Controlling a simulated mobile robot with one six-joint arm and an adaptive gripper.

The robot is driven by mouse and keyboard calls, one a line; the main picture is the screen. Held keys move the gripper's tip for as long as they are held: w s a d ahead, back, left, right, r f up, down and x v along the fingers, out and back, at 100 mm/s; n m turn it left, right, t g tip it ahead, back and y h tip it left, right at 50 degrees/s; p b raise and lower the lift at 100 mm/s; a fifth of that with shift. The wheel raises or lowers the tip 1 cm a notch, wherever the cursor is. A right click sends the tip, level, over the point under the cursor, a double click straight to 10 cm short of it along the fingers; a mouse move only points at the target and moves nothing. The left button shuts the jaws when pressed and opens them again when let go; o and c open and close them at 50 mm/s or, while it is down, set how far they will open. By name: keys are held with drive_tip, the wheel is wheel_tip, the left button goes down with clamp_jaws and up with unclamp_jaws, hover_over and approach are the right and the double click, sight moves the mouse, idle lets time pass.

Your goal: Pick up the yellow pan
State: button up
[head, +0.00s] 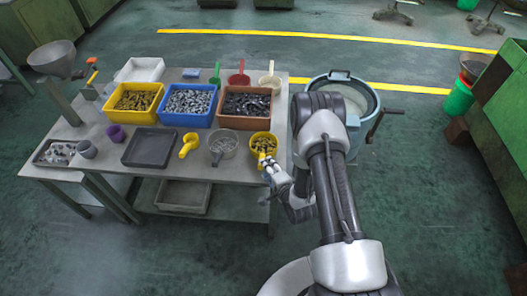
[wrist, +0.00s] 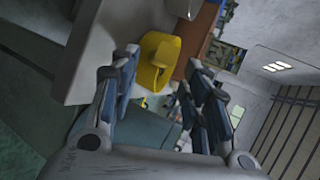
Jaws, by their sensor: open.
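A round yellow pan (head: 264,138) with small brass-coloured parts in it stands at the table's right front corner. My gripper (head: 266,162) is at its near side, partly in front of it. In the wrist view, the yellow pan (wrist: 155,72) shows between and beyond the two open fingers of my gripper (wrist: 161,62). The fingers hold nothing; I cannot tell whether they touch the pan. A second, smaller yellow scoop-like piece (head: 188,146) lies further left on the table.
The grey table (head: 150,170) holds a clear pan (head: 222,146), a dark tray (head: 149,147) and yellow, blue (head: 187,121) and brown bins (head: 246,121) of parts. A bucket with a crank (head: 369,135) stands right of the table, behind my arm. Open floor lies to the right.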

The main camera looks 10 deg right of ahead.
drive_tip(key=b+x, duration=0.1)
drive_tip(key=x, duration=0.5)
drive_tip(key=shift+w+a+f, duration=0.1)
drive_tip(key=shift+w, duration=0.25)
drive_tip(key=shift+c, duration=0.5)
clamp_jaws()
